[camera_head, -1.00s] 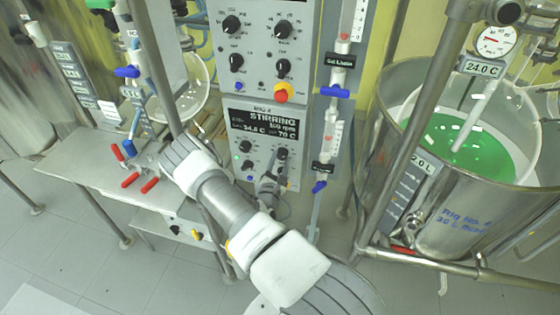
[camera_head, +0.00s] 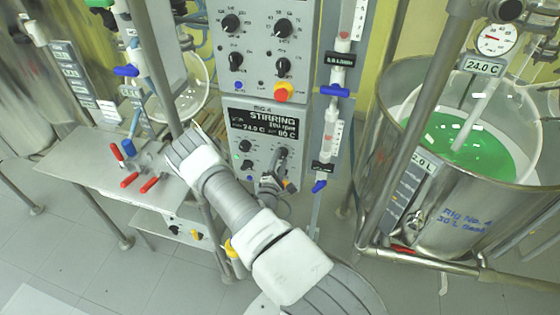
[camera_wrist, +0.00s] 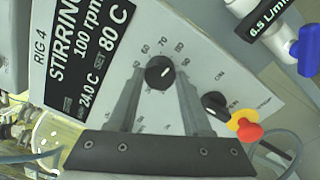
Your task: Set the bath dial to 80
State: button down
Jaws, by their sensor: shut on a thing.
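The bath dial (camera_wrist: 160,73) is a round black knob on the grey Rig 4 panel, with a printed number scale around it. My gripper (camera_wrist: 158,78) has one finger on each side of the dial and is shut on it. The dial's white mark points to the upper right on the scale. The dark display (camera_wrist: 88,45) reads 24.0 C, 80 C and 100 rpm. In the head view the same display (camera_head: 264,125) shows STIRRING and 80 C. My gripper (camera_head: 279,168) is at the lower right of the panel, partly covering the dial.
A second black knob (camera_wrist: 214,103) and a red and yellow button (camera_wrist: 246,126) sit close by my right finger. Blue valve handles (camera_head: 335,91) are right of the panel. A steel bath with green liquid (camera_head: 465,147) stands at the right.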

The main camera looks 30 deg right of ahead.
dwell(0.3)
jog(key=shift+c, duration=1.7)
grip_release()
jog(key=shift+s, duration=0.1)
jog(key=b+v, duration=0.1)
jog(key=v, duration=1.6)
jog(key=shift+b, duration=0.3)
jog(key=shift+a, duration=0.1)
